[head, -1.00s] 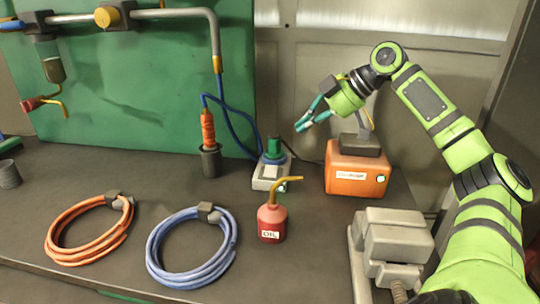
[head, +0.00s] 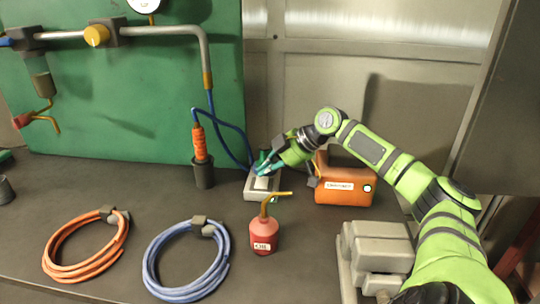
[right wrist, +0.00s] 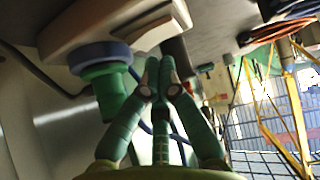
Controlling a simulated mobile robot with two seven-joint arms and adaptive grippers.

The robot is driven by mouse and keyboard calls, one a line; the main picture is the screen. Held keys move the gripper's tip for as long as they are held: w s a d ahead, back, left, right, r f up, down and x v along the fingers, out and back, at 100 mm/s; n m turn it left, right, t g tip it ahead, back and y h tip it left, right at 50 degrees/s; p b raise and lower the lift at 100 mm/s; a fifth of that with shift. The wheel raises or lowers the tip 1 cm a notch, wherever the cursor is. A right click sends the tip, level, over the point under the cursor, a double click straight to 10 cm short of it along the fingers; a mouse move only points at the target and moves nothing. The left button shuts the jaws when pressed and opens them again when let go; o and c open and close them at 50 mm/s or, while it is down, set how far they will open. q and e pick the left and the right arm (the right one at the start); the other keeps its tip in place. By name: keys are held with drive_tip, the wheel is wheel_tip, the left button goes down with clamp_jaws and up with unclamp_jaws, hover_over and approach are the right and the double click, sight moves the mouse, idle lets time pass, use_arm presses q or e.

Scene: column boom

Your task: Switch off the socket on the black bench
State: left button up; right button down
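The socket (head: 262,192) is a pale grey box on the black bench (head: 110,185), behind the red oil can. In the right wrist view the socket (right wrist: 75,28) fills the top left, with a green plug (right wrist: 105,92) in a blue ring and a raised rocker switch (right wrist: 145,28) beside it. My right gripper (head: 262,170) is over the socket and partly hides it and the plug. In the right wrist view its fingertips (right wrist: 160,66) are together with nothing between them, close to the switch side. I cannot tell whether they touch it. My left gripper is not in view.
The red oil can (head: 264,235) with its spout stands just in front of the socket. An orange box (head: 340,190) is to the right, and a grey vise (head: 375,255) nearer. An orange torch in a dark holder (head: 203,172) stands left. Orange (head: 75,268) and blue (head: 155,270) hose coils lie in front.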

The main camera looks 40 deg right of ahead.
drive_tip(key=shift+f, duration=0.35)
drive_tip(key=shift+f, duration=0.1)
drive_tip(key=shift+w+d+p, duration=0.15)
drive_tip(key=shift+p, duration=0.5)
drive_tip(key=shift+f+b, duration=0.3)
drive_tip(key=shift+s+a+b, duration=0.5)
drive_tip(key=shift+a+b, duration=0.05)
drive_tip(key=shift+r, duration=0.15)
